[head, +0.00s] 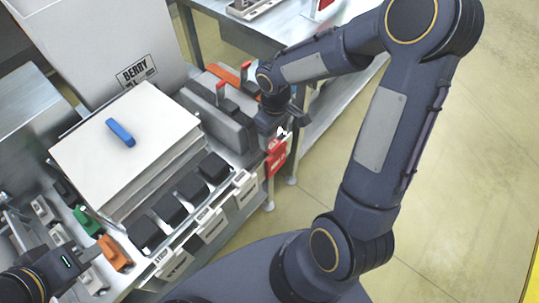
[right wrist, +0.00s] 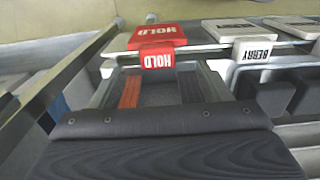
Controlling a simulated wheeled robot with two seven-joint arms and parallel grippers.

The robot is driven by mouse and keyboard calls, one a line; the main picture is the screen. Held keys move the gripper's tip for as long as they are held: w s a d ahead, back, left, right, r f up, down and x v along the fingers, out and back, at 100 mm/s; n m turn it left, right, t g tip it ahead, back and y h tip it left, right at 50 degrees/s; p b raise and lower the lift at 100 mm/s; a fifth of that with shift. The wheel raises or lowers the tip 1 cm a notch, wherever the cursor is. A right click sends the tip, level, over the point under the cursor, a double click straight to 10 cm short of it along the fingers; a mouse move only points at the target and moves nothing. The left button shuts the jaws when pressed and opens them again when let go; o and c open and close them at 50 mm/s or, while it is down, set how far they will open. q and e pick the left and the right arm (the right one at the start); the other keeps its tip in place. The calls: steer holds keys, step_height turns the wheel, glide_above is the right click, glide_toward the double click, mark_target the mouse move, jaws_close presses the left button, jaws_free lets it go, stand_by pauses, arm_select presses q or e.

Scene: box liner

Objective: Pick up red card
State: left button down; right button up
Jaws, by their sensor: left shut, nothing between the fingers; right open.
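The red card (head: 277,160), lettered HOLD, hangs at the right front corner of the bench in the head view. In the right wrist view the red card (right wrist: 158,36) lies over a rail, with a lettered flap folded down in front. My right gripper (head: 282,128) is just above and behind the card in the head view, its fingers partly hidden by the wrist. In the right wrist view my open right gripper (right wrist: 158,85) faces the card, with nothing held. My left gripper (head: 72,261) is shut and empty at the lower left, with its tips hard to make out.
White label cards (head: 211,224) line the bench's front rail beside the red card. Black blocks (head: 170,208), grey bins (head: 215,122) and a white box stack (head: 90,150) with a blue handle crowd the bench. Another table (head: 270,32) stands behind.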

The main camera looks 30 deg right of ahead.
mark_target(274, 145)
steer(key=f, duration=0.5)
steer(key=shift+w+d+f, duration=0.15)
steer(key=shift+w+f, duration=0.15)
steer(key=shift+f, duration=0.1)
steer(key=c, duration=1.3)
steer(key=shift+r, duration=0.1)
